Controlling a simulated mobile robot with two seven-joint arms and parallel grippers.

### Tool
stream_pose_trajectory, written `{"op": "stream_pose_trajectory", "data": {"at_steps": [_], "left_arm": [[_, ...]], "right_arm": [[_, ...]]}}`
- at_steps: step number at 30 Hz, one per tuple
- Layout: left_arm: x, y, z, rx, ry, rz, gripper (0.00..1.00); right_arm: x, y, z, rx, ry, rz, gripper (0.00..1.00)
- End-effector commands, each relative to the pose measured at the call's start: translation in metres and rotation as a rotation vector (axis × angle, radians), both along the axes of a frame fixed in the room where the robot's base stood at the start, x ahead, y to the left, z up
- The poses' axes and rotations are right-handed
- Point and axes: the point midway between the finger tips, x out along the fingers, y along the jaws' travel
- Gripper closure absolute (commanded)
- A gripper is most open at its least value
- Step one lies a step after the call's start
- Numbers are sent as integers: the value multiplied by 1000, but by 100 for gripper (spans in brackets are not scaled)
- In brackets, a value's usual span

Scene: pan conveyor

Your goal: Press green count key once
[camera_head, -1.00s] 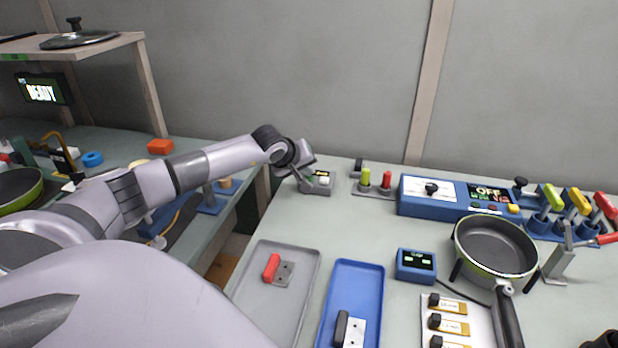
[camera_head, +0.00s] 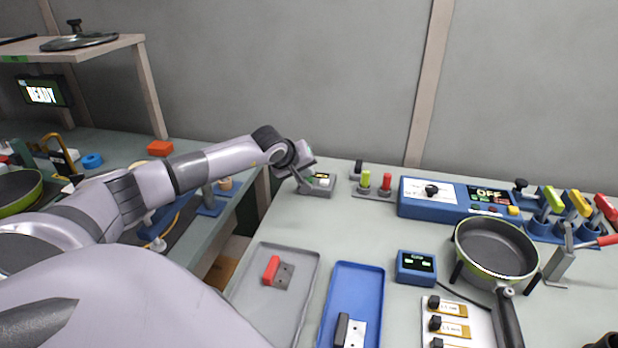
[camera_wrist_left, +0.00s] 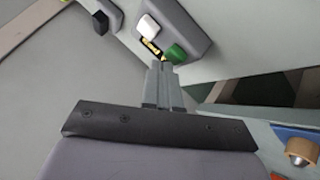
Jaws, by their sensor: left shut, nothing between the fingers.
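The count box (camera_head: 327,188) is a small grey unit at the back left of the table, with a small lit display and a white key (camera_head: 324,182). In the left wrist view the box shows a green key (camera_wrist_left: 176,54) on the right and a white key (camera_wrist_left: 148,27) on the left, with the display between them. My left gripper (camera_wrist_left: 160,66) is shut and empty. Its fingertips are at the lower edge of the box, beside the green key; I cannot tell whether they touch it. In the head view the gripper (camera_head: 304,186) partly hides the box and its green key.
Green and red knobs (camera_head: 375,181) stand right of the box. Further right are a blue control unit reading OFF (camera_head: 459,199) and a pan (camera_head: 497,247). A grey tray (camera_head: 312,283) and a blue tray (camera_head: 352,275) lie in front. A gap separates the two tables.

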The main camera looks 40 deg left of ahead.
Motion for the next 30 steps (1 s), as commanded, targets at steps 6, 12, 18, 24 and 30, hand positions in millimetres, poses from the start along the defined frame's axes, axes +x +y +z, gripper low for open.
{"op": "stream_pose_trajectory", "data": {"at_steps": [6,12,18,24,30], "left_arm": [[0,0,10,0,-1,0,100],[0,0,9,0,-1,0,100],[0,0,17,1,-3,0,100],[0,0,37,1,-2,1,100],[0,0,57,0,-3,1,100]], "right_arm": [[0,0,5,0,0,0,0],[0,0,4,0,0,0,0],[0,0,9,0,0,0,0],[0,0,22,0,0,0,0],[0,0,33,0,0,0,0]]}}
